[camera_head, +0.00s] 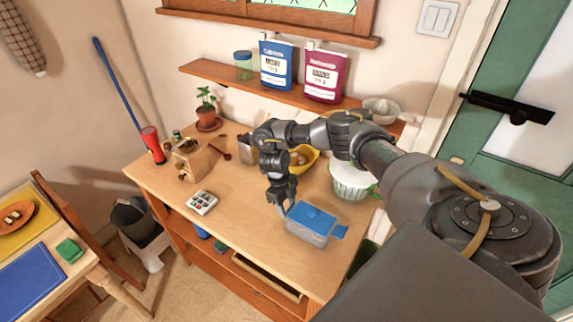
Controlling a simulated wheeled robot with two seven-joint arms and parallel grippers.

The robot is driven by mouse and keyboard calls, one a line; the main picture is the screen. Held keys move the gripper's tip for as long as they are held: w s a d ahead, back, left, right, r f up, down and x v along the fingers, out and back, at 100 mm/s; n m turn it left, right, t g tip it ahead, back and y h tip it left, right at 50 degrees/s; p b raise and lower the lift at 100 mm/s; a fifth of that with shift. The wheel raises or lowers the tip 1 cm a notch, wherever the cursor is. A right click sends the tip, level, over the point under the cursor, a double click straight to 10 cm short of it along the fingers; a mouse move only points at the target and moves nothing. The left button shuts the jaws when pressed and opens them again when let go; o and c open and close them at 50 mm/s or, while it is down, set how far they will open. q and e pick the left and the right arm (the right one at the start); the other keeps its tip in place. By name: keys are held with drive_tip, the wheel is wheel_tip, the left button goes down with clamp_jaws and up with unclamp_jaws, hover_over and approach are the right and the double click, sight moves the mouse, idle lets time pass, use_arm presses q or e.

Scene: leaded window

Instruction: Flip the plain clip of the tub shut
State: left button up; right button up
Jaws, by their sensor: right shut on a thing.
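The tub (308,237) stands on the wooden counter, with a blue lid (312,217) on a pale, see-through body. A blue clip (341,232) sticks outward from its right end. My right gripper (282,208) points down at the left end of the tub, with its fingers closed. It is shut on what seems to be the clip at that end; the fingers hide most of it, and its exact angle cannot be told. My left gripper is out of view.
A calculator (202,202) lies left of the tub. Behind my right arm are a yellow bowl (312,153) and a white-green colander (350,184). The counter's front middle is clear.

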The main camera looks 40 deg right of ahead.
drive_tip(key=o, duration=1)
drive_tip(key=b+v, duration=0.1)
drive_tip(key=v, duration=0.9)
drive_tip(key=shift+r, duration=0.4)
drive_tip(key=shift+w+a, duration=0.1)
drive_tip(key=shift+a, duration=0.05)
